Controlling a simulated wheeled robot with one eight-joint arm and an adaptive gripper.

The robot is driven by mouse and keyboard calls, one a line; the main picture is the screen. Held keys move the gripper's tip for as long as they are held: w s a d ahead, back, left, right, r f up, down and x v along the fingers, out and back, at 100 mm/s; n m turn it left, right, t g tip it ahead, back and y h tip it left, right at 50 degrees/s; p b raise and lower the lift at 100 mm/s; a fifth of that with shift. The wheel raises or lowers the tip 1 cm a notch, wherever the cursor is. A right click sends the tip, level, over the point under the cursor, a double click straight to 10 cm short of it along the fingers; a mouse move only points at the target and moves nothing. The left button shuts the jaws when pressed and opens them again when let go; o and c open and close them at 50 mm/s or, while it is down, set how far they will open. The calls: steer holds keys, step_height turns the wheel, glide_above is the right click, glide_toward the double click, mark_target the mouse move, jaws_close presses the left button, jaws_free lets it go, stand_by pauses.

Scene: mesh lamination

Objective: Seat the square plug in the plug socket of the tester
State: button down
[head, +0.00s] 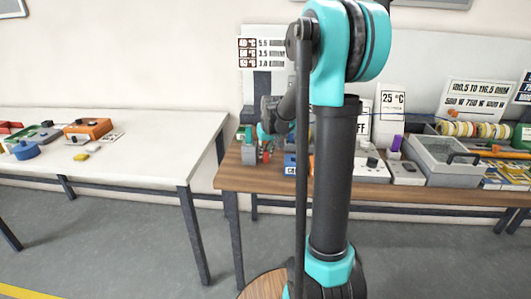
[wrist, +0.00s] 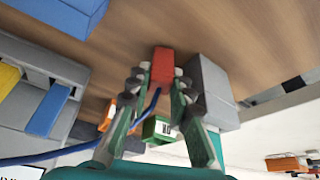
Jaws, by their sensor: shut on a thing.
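My gripper (wrist: 162,72) is shut on a red block-shaped piece, which I take to be the square plug (wrist: 162,62). A blue cable (wrist: 90,152) runs from near it to the left in the wrist view. The piece is close over the brown tabletop; I cannot tell whether it touches. In the head view my gripper (head: 267,143) is at the left end of the brown bench, partly behind my arm. A grey block (wrist: 210,90) stands right beside the fingers; it also shows in the head view (head: 249,151). I cannot tell which device is the tester, and no socket shows clearly.
A blue box (wrist: 70,14) and a grey fixture with a blue bar (wrist: 48,108) are at left in the wrist view. A green labelled block (wrist: 158,128) shows between the fingers. A white table (head: 150,150) stands left.

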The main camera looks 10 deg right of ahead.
steer(key=shift+f, duration=0.1)
steer(key=c, duration=1.6)
jaws_free()
steer(key=shift+c, duration=0.2)
